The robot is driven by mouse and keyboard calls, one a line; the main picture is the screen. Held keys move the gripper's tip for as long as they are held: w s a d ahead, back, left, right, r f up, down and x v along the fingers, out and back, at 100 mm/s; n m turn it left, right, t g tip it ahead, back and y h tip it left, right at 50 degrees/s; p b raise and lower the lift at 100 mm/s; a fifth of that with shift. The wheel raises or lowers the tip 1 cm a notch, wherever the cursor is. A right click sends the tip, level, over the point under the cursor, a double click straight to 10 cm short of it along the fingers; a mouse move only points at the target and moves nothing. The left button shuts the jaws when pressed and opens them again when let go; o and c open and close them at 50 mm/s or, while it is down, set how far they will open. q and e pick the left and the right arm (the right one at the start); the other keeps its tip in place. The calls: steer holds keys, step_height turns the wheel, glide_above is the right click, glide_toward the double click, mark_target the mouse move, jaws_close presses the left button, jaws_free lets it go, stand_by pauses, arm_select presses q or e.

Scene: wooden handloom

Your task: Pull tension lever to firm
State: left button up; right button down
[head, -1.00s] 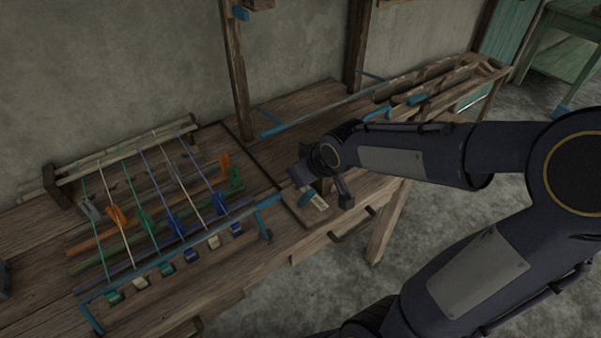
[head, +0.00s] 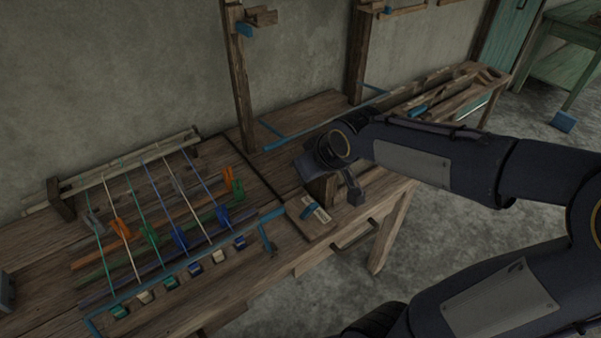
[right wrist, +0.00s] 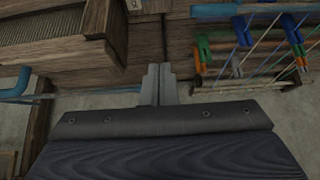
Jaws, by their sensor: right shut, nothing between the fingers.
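A small wooden board (head: 311,217) with a blue piece (head: 309,209) and a pale label (head: 320,214) lies at the loom's front edge. An upright wooden piece (head: 322,190) stands behind it, partly covered by my right wrist; I cannot tell whether it is the tension lever. My right gripper (head: 304,170) is over the loom just behind the board, its fingertips hard to make out in the head view. In the right wrist view, its fingers (right wrist: 158,84) are together and empty, with no clear contact. My left gripper is not in view.
Coloured warp threads (head: 150,205) with clips and several small weights (head: 195,269) fill the loom's left part. A blue bracket (head: 268,240) and a drawer-like handle (head: 354,234) sit along the front. Wooden posts (head: 240,80) rise behind. Open floor lies in front.

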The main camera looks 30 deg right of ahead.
steer(key=v, duration=0.4)
steer(key=shift+s, duration=0.25)
steer(key=s+a+m+y+p, duration=0.1)
steer(key=s+a, duration=0.2)
steer(key=s, duration=0.3)
steer(key=s+a+f+m+g+y+p, duration=0.1)
steer(key=s+a+p, duration=0.1)
steer(key=s, duration=0.3)
steer(key=shift+s+a+f+y, duration=0.2)
steer(key=shift+s+a+y, duration=0.2)
steer(key=shift+a, duration=0.4)
